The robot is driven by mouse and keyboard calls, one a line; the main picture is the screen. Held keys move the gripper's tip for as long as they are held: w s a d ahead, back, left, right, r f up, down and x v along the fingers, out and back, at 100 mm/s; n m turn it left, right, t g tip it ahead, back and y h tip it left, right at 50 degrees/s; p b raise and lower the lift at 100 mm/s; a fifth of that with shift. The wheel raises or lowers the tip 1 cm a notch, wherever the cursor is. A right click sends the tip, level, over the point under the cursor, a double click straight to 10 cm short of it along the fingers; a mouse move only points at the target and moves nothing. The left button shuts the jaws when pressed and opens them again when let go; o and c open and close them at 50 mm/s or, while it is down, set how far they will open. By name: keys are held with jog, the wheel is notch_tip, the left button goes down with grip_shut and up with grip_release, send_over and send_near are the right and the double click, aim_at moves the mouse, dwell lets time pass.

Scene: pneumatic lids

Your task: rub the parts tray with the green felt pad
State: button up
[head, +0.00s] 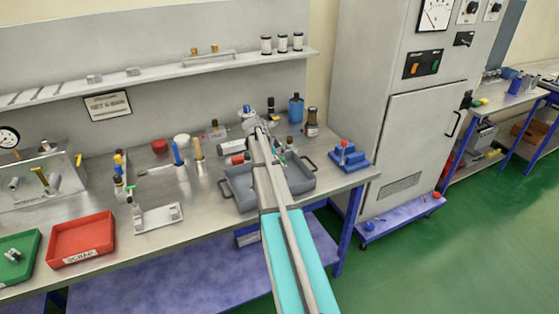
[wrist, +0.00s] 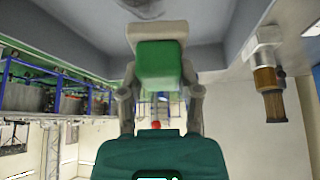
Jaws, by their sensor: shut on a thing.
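The grey parts tray (head: 243,190) sits on the workbench, with handles at both sides. My arm crosses in front of its middle and hides part of its inside. In the wrist view, its grey surface (wrist: 85,22) fills the upper part of the picture. My gripper (wrist: 160,90) is shut on the green felt pad (wrist: 160,66), a green block with a pale edge between the two fingers. The pad is close to the tray surface; I cannot tell whether it touches. In the head view, the pad cannot be made out.
A red scrap tray (head: 82,238) and a green tray (head: 18,258) stand at the left. A blue fixture (head: 350,158) stands right of the parts tray. A blue bottle (head: 296,108) and a dark-and-glass jar (head: 312,122) stand behind it. A grey cabinet (head: 405,120) rises at the right.

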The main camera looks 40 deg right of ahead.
jog(key=shift+f+b, duration=1.35)
jog(key=shift+f, duration=0.35)
jog(key=shift+f+b, duration=1)
jog(key=shift+a, duration=0.1)
jog(key=shift+w+a+r, duration=0.1)
jog(key=shift+w+a, duration=0.1)
jog(key=shift+a, duration=0.6)
jog(key=shift+w+a+r, duration=0.1)
jog(key=shift+w+a, duration=0.05)
jog(key=shift+a, duration=0.6)
jog(key=shift+a+f, duration=0.1)
jog(key=shift+a, duration=0.05)
jog(key=shift+w+a+f, duration=0.1)
jog(key=shift+w+a, duration=0.1)
jog(key=shift+a, duration=0.55)
jog(key=shift+w+a, duration=0.2)
jog(key=shift+a, duration=0.55)
jog(key=shift+w+a, duration=0.2)
jog(key=shift+a, duration=0.65)
jog(key=shift+w+a, duration=0.2)
jog(key=shift+a, duration=0.6)
